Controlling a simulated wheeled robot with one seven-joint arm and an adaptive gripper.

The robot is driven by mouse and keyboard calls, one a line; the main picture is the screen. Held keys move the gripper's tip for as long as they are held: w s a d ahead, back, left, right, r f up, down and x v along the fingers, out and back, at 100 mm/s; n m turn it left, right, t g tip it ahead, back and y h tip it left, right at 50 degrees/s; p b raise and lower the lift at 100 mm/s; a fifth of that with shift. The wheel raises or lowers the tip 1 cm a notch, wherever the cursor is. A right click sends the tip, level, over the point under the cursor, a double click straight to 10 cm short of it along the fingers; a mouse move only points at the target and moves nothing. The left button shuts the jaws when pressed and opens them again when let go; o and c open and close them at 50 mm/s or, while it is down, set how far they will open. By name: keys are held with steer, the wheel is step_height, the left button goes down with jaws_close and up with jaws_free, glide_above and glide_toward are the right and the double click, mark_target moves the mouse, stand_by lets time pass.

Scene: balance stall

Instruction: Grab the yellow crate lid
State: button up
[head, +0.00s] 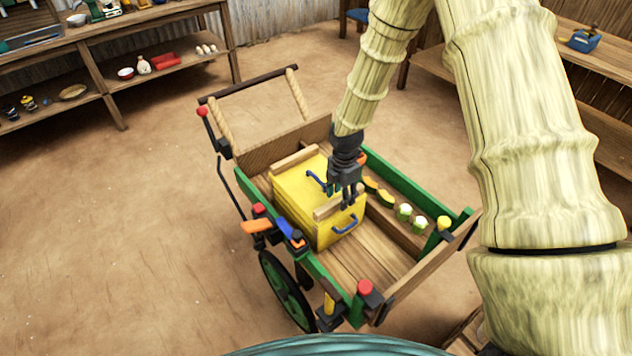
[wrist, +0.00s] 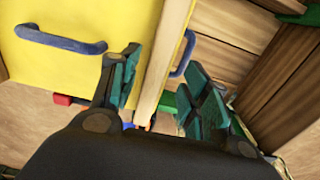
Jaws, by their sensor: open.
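The yellow crate lid (head: 295,185) lies on top of the yellow crate (head: 326,236) in the cart. It has a blue handle (head: 316,179) and a pale wooden strip along its near edge. The crate's near side has a second blue handle (head: 345,226). My gripper (head: 347,200) is open and points down over the lid's near edge. In the wrist view, the lid (wrist: 95,20) and its handle (wrist: 60,40) are left of the jaws. The wooden strip (wrist: 160,70) shows between the open fingers (wrist: 165,95). I cannot tell whether a finger touches it.
The wooden cart (head: 370,262) has green side rails and a bare floor in front of the crate. Yellow and green-white items (head: 404,212) lie along its right side. Orange and blue tools (head: 257,227) sit on the left rail. Shelves (head: 165,75) stand behind.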

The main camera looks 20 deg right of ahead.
mark_target(340, 198)
steer(key=shift+w+f, duration=0.2)
steer(key=shift+f, duration=0.45)
steer(key=shift+w+f, duration=0.15)
steer(key=shift+f, duration=0.7)
steer(key=shift+s, duration=0.2)
steer(key=shift+w, duration=0.1)
jaws_close()
